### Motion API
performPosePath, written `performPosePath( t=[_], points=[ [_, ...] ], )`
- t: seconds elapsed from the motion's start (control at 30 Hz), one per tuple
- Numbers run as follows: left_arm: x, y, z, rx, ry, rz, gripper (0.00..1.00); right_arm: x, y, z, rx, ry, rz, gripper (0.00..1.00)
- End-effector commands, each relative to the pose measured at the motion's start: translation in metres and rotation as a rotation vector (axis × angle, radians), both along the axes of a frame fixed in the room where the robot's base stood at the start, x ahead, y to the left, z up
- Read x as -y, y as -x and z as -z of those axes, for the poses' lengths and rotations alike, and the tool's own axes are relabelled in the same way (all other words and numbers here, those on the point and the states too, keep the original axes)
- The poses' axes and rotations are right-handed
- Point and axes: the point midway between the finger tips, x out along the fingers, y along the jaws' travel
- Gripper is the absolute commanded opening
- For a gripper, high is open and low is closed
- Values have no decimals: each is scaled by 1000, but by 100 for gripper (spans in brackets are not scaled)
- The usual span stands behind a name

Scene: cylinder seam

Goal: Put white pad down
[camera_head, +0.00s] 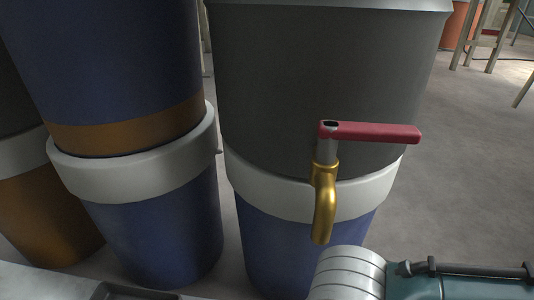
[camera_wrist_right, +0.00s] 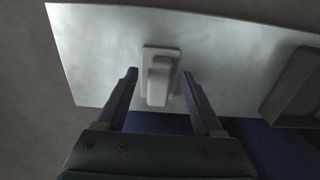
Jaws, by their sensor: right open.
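In the right wrist view the white pad (camera_wrist_right: 160,78), a small pale block with a raised middle, lies on a flat metal plate (camera_wrist_right: 100,55). My right gripper (camera_wrist_right: 159,74) is open, with one dark finger on each side of the pad. A gap shows between the pad and each finger. I cannot tell the height of the fingertips over the plate. The pad does not show in the head view. My left gripper is in neither view.
A dark tray (camera_wrist_right: 297,85) sits at the plate's right end. In the head view, blue and grey barrels (camera_head: 330,80) stand close together, one with a gold tap (camera_head: 324,205) and red handle (camera_head: 372,132). A silver and teal body (camera_head: 430,284) fills the lower right.

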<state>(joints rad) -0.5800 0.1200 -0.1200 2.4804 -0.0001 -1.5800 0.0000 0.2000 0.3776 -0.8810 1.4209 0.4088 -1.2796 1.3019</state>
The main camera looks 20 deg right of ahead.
Motion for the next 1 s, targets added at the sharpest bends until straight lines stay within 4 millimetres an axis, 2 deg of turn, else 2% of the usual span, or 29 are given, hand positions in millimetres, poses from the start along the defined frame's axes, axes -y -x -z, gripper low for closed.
performPosePath(
  t=[0.03, 0.1, 0.3, 0.4, 0.53, 0.63, 0.7, 0.77, 0.87, 1.0],
  points=[
    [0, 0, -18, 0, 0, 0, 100, 0, 0, -19, 0, -1, 0, 69],
    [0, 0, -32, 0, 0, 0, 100, -1, 0, -34, 0, -1, 0, 69],
    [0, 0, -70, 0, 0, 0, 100, -1, 1, -77, -2, -2, -1, 69],
    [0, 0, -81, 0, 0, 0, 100, -1, 0, -91, -1, -2, -1, 69],
    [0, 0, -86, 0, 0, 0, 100, -7, 3, -100, 3, -18, -26, 69],
    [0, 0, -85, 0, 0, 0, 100, -23, 9, -110, 28, -69, -119, 69],
    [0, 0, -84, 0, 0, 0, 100, -38, 15, -127, 74, -123, -229, 69],
    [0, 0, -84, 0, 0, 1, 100, -42, 19, -146, 134, -149, -335, 69],
    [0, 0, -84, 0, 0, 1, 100, -27, 25, -178, 229, -125, -483, 69],
    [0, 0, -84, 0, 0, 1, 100, 14, 38, -213, 294, -10, -624, 69]
  ],
)
